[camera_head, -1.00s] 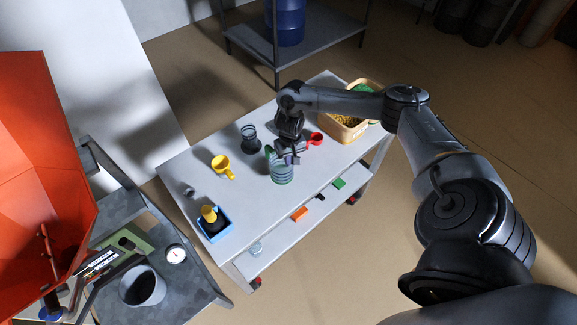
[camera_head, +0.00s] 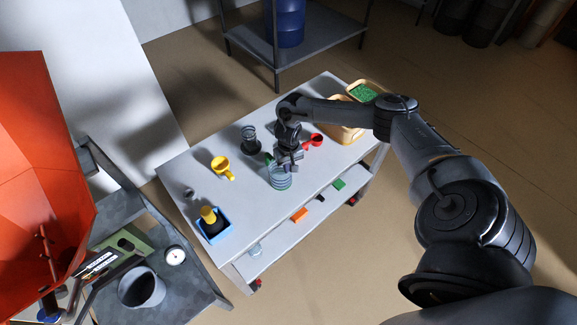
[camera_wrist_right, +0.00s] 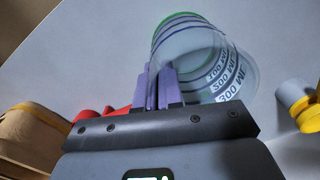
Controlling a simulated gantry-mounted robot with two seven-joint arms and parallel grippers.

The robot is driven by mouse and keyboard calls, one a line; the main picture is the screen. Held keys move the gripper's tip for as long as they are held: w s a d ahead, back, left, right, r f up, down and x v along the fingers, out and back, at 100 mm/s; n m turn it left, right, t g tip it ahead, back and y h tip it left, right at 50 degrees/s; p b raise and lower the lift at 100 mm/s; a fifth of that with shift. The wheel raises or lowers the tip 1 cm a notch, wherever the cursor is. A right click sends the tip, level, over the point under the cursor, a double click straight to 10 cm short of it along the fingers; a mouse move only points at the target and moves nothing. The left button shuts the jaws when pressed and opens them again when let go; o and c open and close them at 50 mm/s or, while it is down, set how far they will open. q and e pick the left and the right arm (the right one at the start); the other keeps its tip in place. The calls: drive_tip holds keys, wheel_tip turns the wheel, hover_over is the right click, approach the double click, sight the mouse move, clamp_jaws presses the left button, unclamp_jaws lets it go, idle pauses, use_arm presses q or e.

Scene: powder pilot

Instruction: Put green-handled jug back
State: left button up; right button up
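The green-handled jug (camera_head: 281,180) is a clear ringed measuring jug over the front middle of the pale table. A bit of its green handle (camera_head: 269,159) shows at its upper left. My right gripper (camera_head: 288,166) is at the jug's upper side. In the right wrist view its purple fingers (camera_wrist_right: 158,87) are close together against the clear jug (camera_wrist_right: 205,62) with its green rim and volume marks. The fingers look shut on the jug; which part they pinch is hidden. I cannot tell whether its base touches the table. My left gripper is not in view.
A dark ringed jug (camera_head: 249,135) stands behind left. A yellow scoop (camera_head: 221,164) lies left, a red scoop (camera_head: 314,140) right. A blue tray (camera_head: 222,233) is near the left end; wooden boxes (camera_head: 347,134) are at the right. The tabletop (camera_head: 240,205) front left is clear.

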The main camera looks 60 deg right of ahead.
drive_tip(key=o, duration=0.4)
drive_tip(key=shift+o, duration=0.2)
drive_tip(key=shift+r, duration=0.15)
